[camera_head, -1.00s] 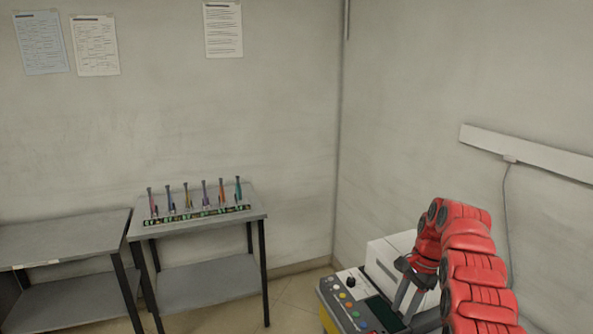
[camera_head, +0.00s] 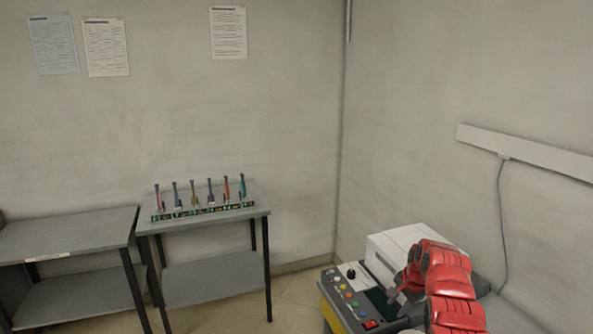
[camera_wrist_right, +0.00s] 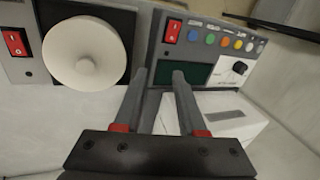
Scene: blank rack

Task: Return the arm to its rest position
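My right arm (camera_head: 455,290), red, comes in from the lower right in the head view, bent over a machine with a control panel. My right gripper (camera_wrist_right: 158,76) shows in the right wrist view with its two grey fingers apart and nothing between them. The fingers are in front of the panel's dark screen (camera_wrist_right: 188,75) in that view; I cannot tell how far off they are. In the head view the arm hides part of the machine. My left gripper is out of view.
The machine's panel (camera_head: 345,297) has coloured buttons; a white box (camera_head: 400,245) stands behind it. A white round part (camera_wrist_right: 84,54) shows beside the screen. At left, a grey table (camera_head: 200,222) bears a rack of several coloured tubes. Another table (camera_head: 70,238) stands beside it.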

